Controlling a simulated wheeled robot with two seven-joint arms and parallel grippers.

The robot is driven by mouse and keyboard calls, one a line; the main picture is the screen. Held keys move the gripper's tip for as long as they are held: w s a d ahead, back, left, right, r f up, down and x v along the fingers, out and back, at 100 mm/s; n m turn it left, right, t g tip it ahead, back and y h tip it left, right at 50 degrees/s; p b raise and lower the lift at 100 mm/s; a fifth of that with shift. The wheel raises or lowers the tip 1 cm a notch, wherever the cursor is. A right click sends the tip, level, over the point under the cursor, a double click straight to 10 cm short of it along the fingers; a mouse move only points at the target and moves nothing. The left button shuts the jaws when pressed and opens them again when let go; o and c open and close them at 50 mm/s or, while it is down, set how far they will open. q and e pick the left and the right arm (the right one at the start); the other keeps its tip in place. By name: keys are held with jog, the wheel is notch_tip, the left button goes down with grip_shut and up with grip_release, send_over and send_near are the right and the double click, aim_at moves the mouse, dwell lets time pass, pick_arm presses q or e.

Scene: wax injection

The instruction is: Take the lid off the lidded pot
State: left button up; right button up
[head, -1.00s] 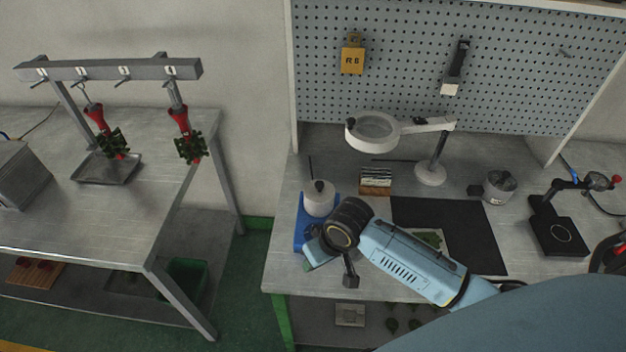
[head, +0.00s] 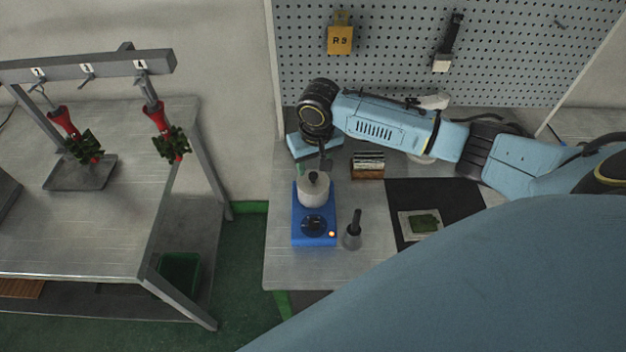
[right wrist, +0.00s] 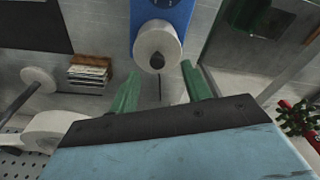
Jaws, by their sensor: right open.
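The lidded pot (head: 313,196) is pale and round, with a dark knob on its lid (head: 313,179), and stands upright on a blue heater base (head: 314,232). The lid looks seated on the pot. My right gripper (head: 324,166) is just behind and above the lid in the head view. In the right wrist view the pot (right wrist: 157,40) and its dark knob (right wrist: 157,61) show just beyond the green fingertips of the open, empty right gripper (right wrist: 160,73). The knob lines up with the gap; contact cannot be told. My left gripper is not in view.
A dark-handled tool (head: 353,232) stands right of the heater base. A card rack (head: 367,165) is behind it, and a black mat (head: 430,196) with a green piece (head: 424,223) lies to the right. The pegboard (head: 385,75) closes the back. Bench is bare in front.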

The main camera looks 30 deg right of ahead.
aim_at(313, 175)
jog(key=f, duration=0.2)
jog(key=w+f, duration=0.1)
jog(key=f, duration=0.1)
jog(key=d+f, duration=0.1)
jog(key=f, duration=0.1)
jog(key=shift+w+f, duration=0.1)
jog(key=shift+w, duration=0.15)
grip_shut()
